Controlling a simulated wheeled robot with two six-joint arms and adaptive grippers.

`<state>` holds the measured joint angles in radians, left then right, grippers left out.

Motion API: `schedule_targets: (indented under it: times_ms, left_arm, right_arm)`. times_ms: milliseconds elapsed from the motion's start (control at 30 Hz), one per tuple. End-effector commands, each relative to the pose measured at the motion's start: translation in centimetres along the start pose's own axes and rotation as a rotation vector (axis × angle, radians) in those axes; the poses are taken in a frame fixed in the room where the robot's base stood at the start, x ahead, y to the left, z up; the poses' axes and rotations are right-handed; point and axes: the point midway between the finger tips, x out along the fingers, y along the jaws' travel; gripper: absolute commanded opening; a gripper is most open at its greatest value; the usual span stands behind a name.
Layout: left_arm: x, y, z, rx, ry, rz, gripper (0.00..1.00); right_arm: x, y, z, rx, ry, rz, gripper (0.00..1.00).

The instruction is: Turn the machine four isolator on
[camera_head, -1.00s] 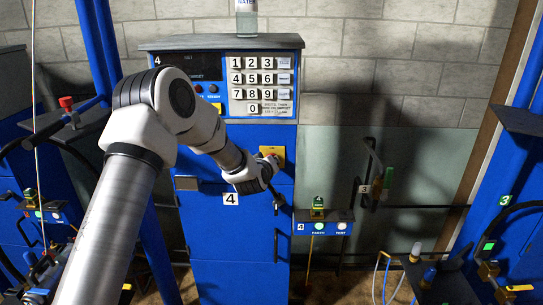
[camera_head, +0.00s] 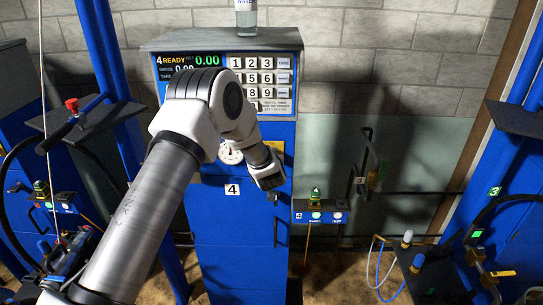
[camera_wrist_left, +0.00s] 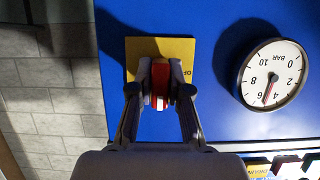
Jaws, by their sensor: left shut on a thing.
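Machine four is a blue cabinet with a "4" label (camera_head: 233,188) in the middle of the head view. Its display (camera_head: 190,62) is lit and reads "4 READY" and "0.00". The isolator is a red and white knob (camera_wrist_left: 160,88) on a yellow plate (camera_wrist_left: 135,50), which also shows partly in the head view (camera_head: 277,147). My left gripper (camera_wrist_left: 160,75) is shut on the knob, one finger on each side. In the head view the gripper (camera_head: 270,180) is in front of the cabinet and the knob is hidden. My right gripper is not in view.
A round BAR gauge (camera_wrist_left: 273,75) is beside the isolator. The keypad (camera_head: 262,77) is above my left arm, with a water bottle (camera_head: 246,17) on top. A small box with a green light (camera_head: 316,214) is to the right. Other blue stations stand at both sides.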

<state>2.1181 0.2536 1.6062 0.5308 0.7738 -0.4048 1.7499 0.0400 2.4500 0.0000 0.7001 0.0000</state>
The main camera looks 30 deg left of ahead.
Motion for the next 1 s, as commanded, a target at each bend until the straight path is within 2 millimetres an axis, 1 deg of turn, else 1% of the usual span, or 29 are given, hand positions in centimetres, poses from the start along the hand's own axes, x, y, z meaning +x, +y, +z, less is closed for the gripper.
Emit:
schedule_targets:
  times_ms: [33, 333, 367, 400, 433, 767, 867, 967, 1000]
  left_arm:
    - [0.0, 0.0, -0.2, 0.003, 0.005, -0.001, 0.00]
    - [0.0, 0.0, -0.3, 0.003, 0.006, -0.001, 0.00]
    - [0.0, 0.0, -0.3, 0.003, 0.006, -0.001, 0.20]
    - [0.0, 0.0, -0.3, 0.003, 0.006, -0.001, 0.34]
    - [0.0, 0.0, -0.2, 0.003, 0.005, -0.001, 0.42]
    - [-0.2, 0.1, -0.1, 0.003, 0.003, 0.000, 0.42]
    - [-1.4, 0.1, -0.2, 0.003, 0.002, 0.001, 0.42]
    - [-3.5, 0.1, -0.2, 0.005, 0.002, 0.001, 0.42]
    - [-4.5, 0.1, -0.1, 0.004, 0.002, 0.002, 0.42]
  right_arm:
    - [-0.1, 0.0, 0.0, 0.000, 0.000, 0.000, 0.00]
    - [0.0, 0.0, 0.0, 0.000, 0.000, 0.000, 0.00]
    - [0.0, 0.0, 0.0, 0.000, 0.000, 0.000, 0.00]
    - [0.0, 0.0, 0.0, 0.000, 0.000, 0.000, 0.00]
    - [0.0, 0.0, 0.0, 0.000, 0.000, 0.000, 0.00]
    - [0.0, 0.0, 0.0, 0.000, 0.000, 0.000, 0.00]
    - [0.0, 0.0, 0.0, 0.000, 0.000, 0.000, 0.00]
    - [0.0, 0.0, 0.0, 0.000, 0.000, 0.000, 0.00]
    - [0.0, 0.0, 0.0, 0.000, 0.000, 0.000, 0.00]
